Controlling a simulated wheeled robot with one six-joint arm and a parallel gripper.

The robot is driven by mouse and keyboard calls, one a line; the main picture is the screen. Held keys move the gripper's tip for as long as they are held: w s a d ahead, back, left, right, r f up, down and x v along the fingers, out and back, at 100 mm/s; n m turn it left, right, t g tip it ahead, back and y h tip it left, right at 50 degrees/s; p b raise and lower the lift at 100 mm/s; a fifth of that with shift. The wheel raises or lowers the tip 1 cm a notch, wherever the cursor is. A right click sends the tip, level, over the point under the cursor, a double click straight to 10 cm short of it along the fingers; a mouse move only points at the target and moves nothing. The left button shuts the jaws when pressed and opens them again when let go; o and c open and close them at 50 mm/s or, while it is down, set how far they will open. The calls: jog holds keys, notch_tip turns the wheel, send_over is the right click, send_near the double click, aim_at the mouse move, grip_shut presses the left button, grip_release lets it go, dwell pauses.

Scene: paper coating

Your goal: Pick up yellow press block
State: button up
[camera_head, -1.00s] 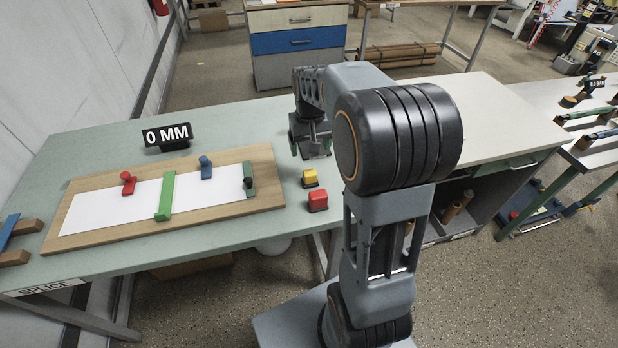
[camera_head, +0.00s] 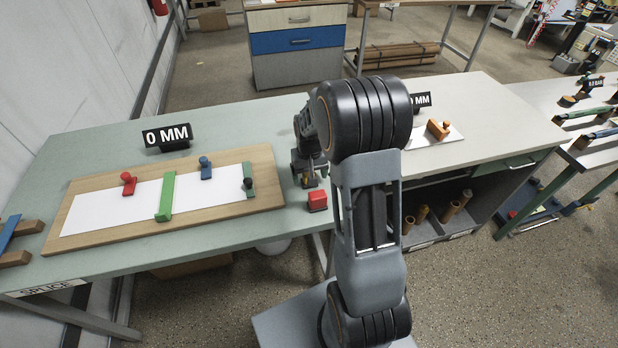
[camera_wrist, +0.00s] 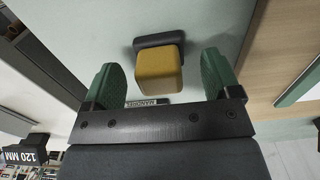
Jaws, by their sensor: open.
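The yellow press block (camera_wrist: 159,71) has a dark base and stands on the green table (camera_head: 100,150). In the wrist view it lies between and just beyond the tips of my gripper's two green fingers (camera_wrist: 163,72), with a gap on each side. My gripper is open and empty.
A wooden board (camera_head: 270,196) with white paper, a green bar (camera_head: 165,196) and red, blue and green knobbed pieces lies to the left. A "0 MM" sign (camera_head: 167,136) stands behind it.

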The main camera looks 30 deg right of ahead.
jog(key=shift+f, duration=0.9)
jog(key=c, duration=1.1)
jog(key=shift+o, duration=0.2)
jog(key=shift+r, duration=0.15)
jog(key=shift+r, duration=0.2)
jog(key=r, duration=0.3)
jog(key=shift+s+a+r, duration=0.15)
jog(key=shift+s+a, duration=0.05)
jog(key=shift+a, duration=0.05)
jog(key=s+a+r+b, duration=0.1)
jog(key=s+a+r, duration=0.8)
jog(key=a, duration=0.1)
